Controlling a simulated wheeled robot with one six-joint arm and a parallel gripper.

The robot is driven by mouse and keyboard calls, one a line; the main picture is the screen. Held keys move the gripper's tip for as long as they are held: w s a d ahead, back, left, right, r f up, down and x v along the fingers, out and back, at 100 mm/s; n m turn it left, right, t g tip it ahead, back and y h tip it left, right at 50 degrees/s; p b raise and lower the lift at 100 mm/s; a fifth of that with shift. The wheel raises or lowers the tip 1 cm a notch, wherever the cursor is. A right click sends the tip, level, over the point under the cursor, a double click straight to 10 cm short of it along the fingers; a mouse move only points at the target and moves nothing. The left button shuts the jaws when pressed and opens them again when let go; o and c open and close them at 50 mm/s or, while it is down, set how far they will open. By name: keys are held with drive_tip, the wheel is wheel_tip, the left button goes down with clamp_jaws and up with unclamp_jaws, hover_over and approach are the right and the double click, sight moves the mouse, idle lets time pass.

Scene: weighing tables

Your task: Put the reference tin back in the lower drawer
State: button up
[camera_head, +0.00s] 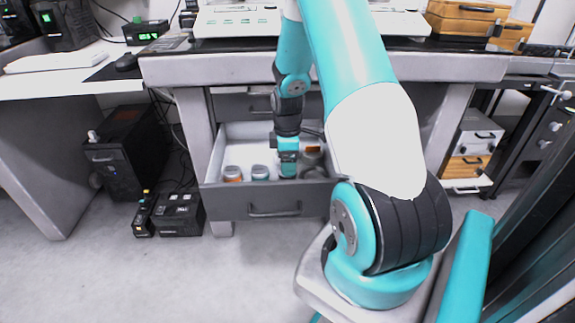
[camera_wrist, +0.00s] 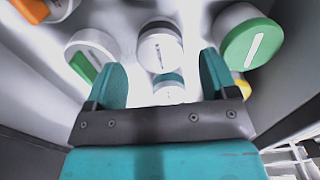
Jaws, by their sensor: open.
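The lower drawer (camera_head: 228,205) is pulled out below the table, with several white tins inside. My gripper (camera_head: 288,172) is down inside it, pointing downward. In the wrist view my gripper's fingers (camera_wrist: 162,80) are apart. A white tin with a teal band (camera_wrist: 168,92) shows between them, with no visible grip on it. Another white tin (camera_wrist: 160,48) stands just beyond. I cannot tell which is the reference tin.
A shut upper drawer (camera_head: 245,107) is above the open one. The tabletop (camera_head: 450,65) carries a white instrument (camera_head: 240,22) and wooden boxes (camera_head: 467,10). A black computer case (camera_head: 125,155) and a black box (camera_head: 178,213) stand on the floor at left.

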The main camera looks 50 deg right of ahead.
wheel_tip(320, 180, up, 8)
drive_tip(key=r+p, duration=0.1)
drive_tip(key=p, duration=0.2)
drive_tip(key=a+r+t+y, duration=0.1)
drive_tip(key=a+r, duration=0.5)
drive_tip(key=a, duration=0.6)
drive_tip(key=a+r+y, duration=0.1)
drive_tip(key=a+r, duration=0.5)
drive_tip(key=a, duration=0.6)
drive_tip(key=s+a+r+y, duration=0.1)
drive_tip(key=s+a+r, duration=0.1)
drive_tip(key=s+a, duration=0.5)
drive_tip(key=s+a+r+m+g+y, duration=0.1)
drive_tip(key=s+a+r, duration=0.2)
drive_tip(key=s+a, duration=0.4)
drive_tip(key=shift+s+a+r, duration=0.2)
drive_tip(key=shift+s+r, duration=0.05)
drive_tip(key=shift+s, duration=0.35)
